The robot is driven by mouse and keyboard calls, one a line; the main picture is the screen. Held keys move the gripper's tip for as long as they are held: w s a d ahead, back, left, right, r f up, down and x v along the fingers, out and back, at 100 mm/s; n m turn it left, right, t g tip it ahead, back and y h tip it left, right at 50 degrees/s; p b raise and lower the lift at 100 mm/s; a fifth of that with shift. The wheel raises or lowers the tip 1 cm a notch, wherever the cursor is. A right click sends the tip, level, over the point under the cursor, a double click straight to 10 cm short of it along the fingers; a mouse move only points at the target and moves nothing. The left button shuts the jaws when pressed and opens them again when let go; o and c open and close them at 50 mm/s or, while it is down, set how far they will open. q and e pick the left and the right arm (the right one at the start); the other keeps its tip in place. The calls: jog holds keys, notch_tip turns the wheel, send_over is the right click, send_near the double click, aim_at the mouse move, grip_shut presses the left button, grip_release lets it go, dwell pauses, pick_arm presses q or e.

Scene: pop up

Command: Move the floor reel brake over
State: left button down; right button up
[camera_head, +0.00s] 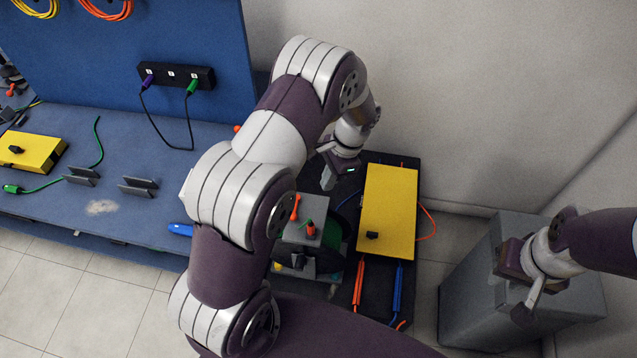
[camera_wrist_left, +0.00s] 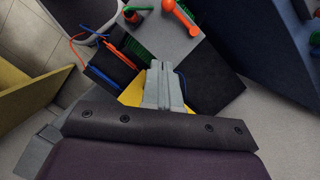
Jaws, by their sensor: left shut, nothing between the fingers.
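The floor reel (camera_head: 330,243) has a dark side and a green drum and stands on a black mat beside a grey block (camera_head: 312,207). An orange lever (camera_head: 295,207) stands up at the block, and a smaller orange-red knob (camera_head: 311,230) sits nearer; I cannot tell which one is the brake. In the left wrist view the orange lever (camera_wrist_left: 183,18) lies across the grey top, beyond the fingertips. My left gripper (camera_head: 328,181) is shut and empty above the mat, behind the block and apart from the lever. My right gripper (camera_head: 527,293) hangs over a grey bin; its finger gap is unclear.
A yellow panel box (camera_head: 388,205) lies right of the reel, with orange (camera_head: 358,285) and blue (camera_head: 397,290) cables in front. The grey bin (camera_head: 470,285) stands at right. A blue bench (camera_head: 120,190) with a socket strip (camera_head: 176,75) is at left. My left arm hides part of the bench.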

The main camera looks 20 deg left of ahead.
pick_arm(q)
jog(key=p+x, duration=0.1)
jog(key=x, duration=0.6)
jog(key=shift+a+f, duration=0.2)
jog(key=shift+f, duration=0.1)
jog(key=shift+s+a+f+p, duration=0.3)
jog(key=shift+s+a+p, duration=0.1)
jog(key=shift+s+a, duration=0.15)
jog(key=shift+s+a+f+p, duration=0.25)
jog(key=shift+s+a+p, duration=0.15)
jog(key=shift+s+a, duration=0.15)
jog(key=shift+s+a+f, duration=0.25)
jog(key=shift+s+a, duration=0.1)
jog(key=shift+s, duration=0.05)
